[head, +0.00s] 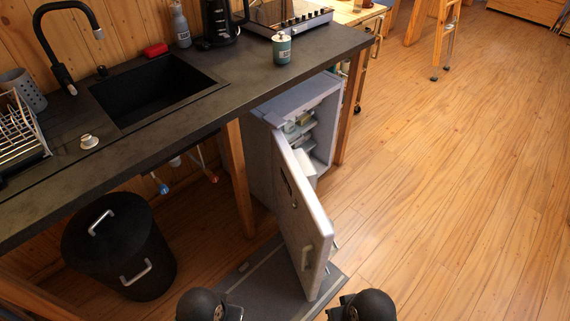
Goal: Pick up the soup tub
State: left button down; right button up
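No thing in the head view can be told for sure as the soup tub. A small teal tub with a pale lid (281,48) stands upright on the dark counter, near its front edge. The small grey fridge (262,165) under the counter has its door (300,215) open toward me. Several small pale items (296,127) sit on its upper shelf, partly hidden by the door and too small to name. Rounded black parts of my arms show at the bottom edge. Neither gripper shows.
The dark counter (150,135) holds a sink (155,92), dish rack (20,130), black kettle (219,22), grey bottle (180,25) and hob (290,15). A black bin (120,245) stands below. A grey mat (250,285) lies under the fridge door. The wooden floor (450,170) is clear at right.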

aim_at(280, 48)
jog(key=i+l+z, duration=0.15)
jog(key=l+z, duration=0.25)
jog(key=i+l+z, duration=0.15)
jog(key=z, duration=0.25)
jog(key=i+l+z, duration=0.45)
jog(key=z, duration=0.3)
jog(key=i+u, duration=0.3)
jog(key=i+l+u, duration=0.3)
jog(key=i+j, duration=0.1)
